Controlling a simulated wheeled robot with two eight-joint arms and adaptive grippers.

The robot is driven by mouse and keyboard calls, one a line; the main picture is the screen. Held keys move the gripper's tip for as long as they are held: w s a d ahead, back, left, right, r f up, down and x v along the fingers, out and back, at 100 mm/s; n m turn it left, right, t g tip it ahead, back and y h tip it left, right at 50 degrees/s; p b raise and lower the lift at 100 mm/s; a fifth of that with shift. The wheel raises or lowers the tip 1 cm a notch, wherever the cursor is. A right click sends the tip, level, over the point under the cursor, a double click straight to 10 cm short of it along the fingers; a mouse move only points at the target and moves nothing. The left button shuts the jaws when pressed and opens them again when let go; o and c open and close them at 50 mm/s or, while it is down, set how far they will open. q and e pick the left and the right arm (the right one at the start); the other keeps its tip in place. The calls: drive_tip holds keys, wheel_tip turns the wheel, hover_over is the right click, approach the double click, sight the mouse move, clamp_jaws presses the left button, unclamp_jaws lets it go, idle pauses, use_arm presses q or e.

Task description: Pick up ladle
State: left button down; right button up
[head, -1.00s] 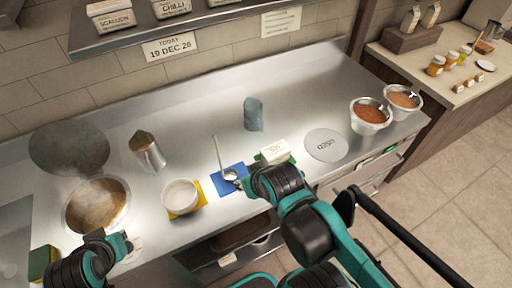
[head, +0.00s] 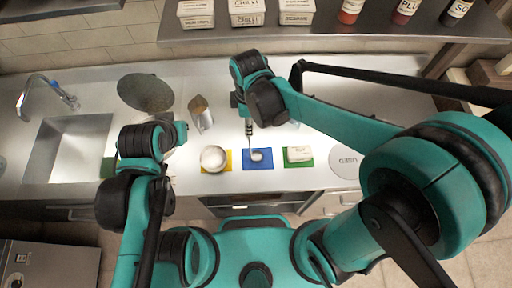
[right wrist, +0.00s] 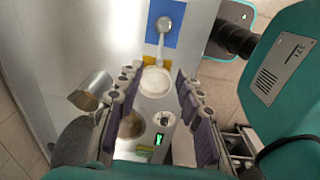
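The ladle (head: 257,156) has its round bowl on the blue mat (head: 262,165), with its thin handle running back towards my right gripper. My right gripper (head: 249,124) hangs by the handle's far end. In the right wrist view, the ladle (right wrist: 163,24) shows at the top with its handle pointing down. There my right gripper's padded fingers (right wrist: 157,82) are spread apart, with the handle's end between or just beyond the tips. I cannot tell whether they touch it. My left gripper (head: 180,132) is at the left, its fingers too small to judge.
A white bowl (head: 214,157) stands on a yellow mat left of the ladle. A metal pitcher (head: 202,117) and dark round plate (head: 144,91) stand further back. A sink (head: 66,145) is at the left.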

sight(250, 139)
drive_tip(key=shift+a+r+n, duration=0.25)
drive_tip(key=shift+a+n, duration=0.1)
drive_tip(key=shift+n, duration=0.05)
drive_tip(key=f, duration=0.8)
drive_tip(key=shift+w+d, duration=0.15)
drive_tip(key=shift+d, duration=0.2)
clamp_jaws()
